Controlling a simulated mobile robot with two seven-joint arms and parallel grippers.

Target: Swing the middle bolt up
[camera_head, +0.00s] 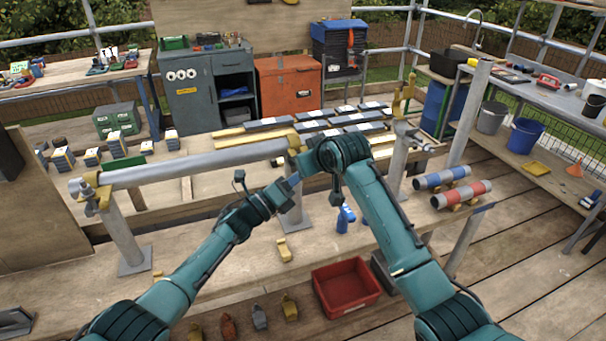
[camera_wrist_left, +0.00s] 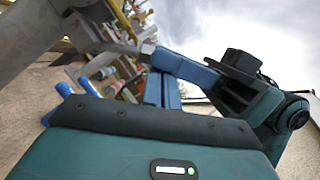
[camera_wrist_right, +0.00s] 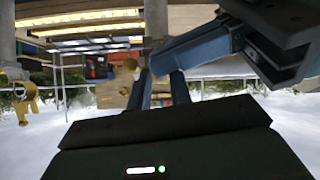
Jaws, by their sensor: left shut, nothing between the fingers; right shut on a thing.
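The middle coupler (camera_head: 294,140) is brass-coloured and sits on the middle post, at the right part of the grey tube (camera_head: 200,163). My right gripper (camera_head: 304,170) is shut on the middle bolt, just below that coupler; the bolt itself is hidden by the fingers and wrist. In the right wrist view its blue fingers (camera_wrist_right: 160,90) are close together. My left gripper (camera_head: 292,184) is shut and empty, with its tips close to the right gripper's tips. In the left wrist view its fingers (camera_wrist_left: 162,90) are together, with the right gripper's finger (camera_wrist_left: 185,70) crossing just ahead.
The left coupler (camera_head: 88,195) holds the tube's left end. The right coupler (camera_head: 403,95) stands open on its post. Striped rolls (camera_head: 461,194) are at the right.

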